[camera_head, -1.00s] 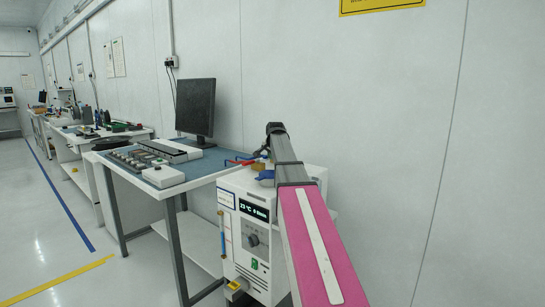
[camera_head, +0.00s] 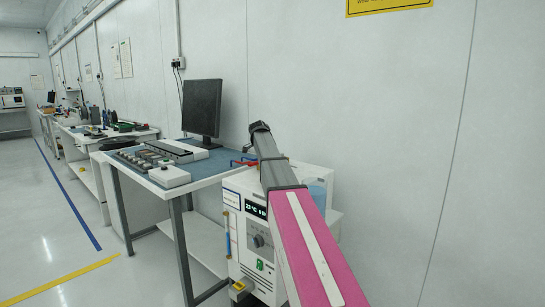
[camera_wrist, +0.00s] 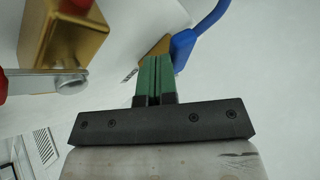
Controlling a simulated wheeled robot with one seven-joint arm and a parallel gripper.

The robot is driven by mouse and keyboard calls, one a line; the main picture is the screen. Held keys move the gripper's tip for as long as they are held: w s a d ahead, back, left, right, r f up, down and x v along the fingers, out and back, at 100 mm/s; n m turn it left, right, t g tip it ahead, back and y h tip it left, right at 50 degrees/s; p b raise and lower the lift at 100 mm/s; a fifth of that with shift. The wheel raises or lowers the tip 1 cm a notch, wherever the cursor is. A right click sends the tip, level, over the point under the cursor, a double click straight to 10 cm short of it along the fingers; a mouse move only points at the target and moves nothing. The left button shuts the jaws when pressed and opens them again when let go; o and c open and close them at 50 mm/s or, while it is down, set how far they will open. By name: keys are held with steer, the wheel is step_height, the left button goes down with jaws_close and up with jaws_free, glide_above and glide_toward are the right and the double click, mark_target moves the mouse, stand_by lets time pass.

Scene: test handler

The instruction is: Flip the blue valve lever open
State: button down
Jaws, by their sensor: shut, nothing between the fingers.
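The blue valve lever (camera_wrist: 188,42) shows at the top of the wrist view as a bent bar, running up and right from a brass fitting (camera_wrist: 150,47). My gripper (camera_wrist: 156,58) is shut and empty, its green fingertips pressed together. The tips appear close beside the lower end of the blue lever; I cannot tell whether they touch it. In the head view, my arm covers much of the valve area on the white unit (camera_head: 235,222), and the fingers cannot be made out there.
A larger brass valve body (camera_wrist: 72,38) and a red handle (camera_wrist: 3,86) lie left of my fingers. A bench (camera_head: 205,178) with a monitor (camera_head: 202,107) stands left of the unit. The wall is close behind. The floor at left is clear.

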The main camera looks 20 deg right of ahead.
steer(key=m, duration=0.1)
steer(key=w+m+g, duration=0.1)
steer(key=w+h, duration=0.1)
steer(key=shift+w+a+m, duration=0.25)
steer(key=shift+m, duration=0.15)
steer(key=w+m+g, duration=0.1)
steer(key=w+m+g+h, duration=0.1)
steer(key=m, duration=0.1)
steer(key=shift+w+d+m+g, duration=0.1)
steer(key=shift+w+m+g, duration=0.1)
steer(key=shift+m+g, duration=0.1)
steer(key=shift+w+d, duration=0.3)
steer(key=shift+w, duration=0.25)
steer(key=shift+w+d, duration=0.25)
steer(key=shift+w, duration=0.3)
steer(key=shift+w+d, duration=0.1)
steer(key=shift+w, duration=0.1)
